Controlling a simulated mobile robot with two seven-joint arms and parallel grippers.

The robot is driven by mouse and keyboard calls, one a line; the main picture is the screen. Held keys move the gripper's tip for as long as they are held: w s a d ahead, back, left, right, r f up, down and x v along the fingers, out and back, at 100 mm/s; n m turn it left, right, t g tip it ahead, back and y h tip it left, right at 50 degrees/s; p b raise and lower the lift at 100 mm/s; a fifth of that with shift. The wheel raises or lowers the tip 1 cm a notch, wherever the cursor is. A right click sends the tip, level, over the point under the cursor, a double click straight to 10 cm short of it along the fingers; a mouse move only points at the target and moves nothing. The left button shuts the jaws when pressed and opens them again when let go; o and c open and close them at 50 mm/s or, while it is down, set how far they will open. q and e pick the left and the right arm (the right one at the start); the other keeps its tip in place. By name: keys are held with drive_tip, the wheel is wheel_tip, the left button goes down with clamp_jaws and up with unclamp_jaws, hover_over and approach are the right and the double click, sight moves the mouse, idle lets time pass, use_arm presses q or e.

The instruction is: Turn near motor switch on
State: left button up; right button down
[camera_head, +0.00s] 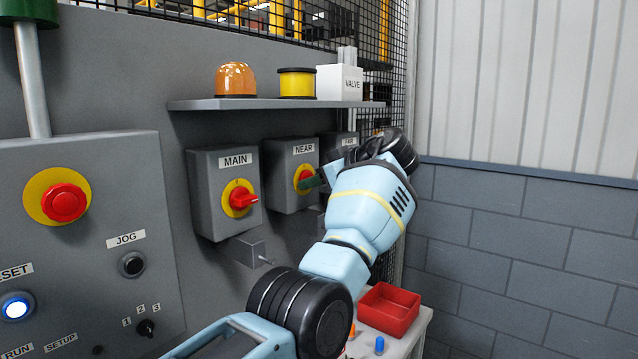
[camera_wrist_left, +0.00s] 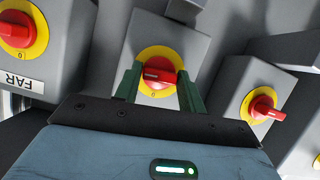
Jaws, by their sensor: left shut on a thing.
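The NEAR motor switch is a grey box (camera_head: 287,196) with a red knob (camera_head: 304,175) on a yellow disc, between the MAIN and FAR boxes. In the left wrist view its red knob (camera_wrist_left: 158,74) sits on the yellow ring, with its white mark lying roughly sideways and a 0 below it. My left gripper (camera_head: 310,184) reaches the NEAR switch from the right. Its green fingers (camera_wrist_left: 160,80) stand on either side of the knob and are shut on it. The fingers and arm hide part of the knob in the head view. My right gripper is not in view.
The MAIN switch (camera_head: 240,198) is close on the left, with a small grey box (camera_head: 250,252) below it. The FAR switch (camera_wrist_left: 17,32) is close on the other side. A red bin (camera_head: 388,311) stands below the arm.

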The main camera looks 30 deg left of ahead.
use_arm(q)
drive_tip(key=shift+m, duration=0.4)
drive_tip(key=shift+g, duration=0.3)
drive_tip(key=o, duration=0.9)
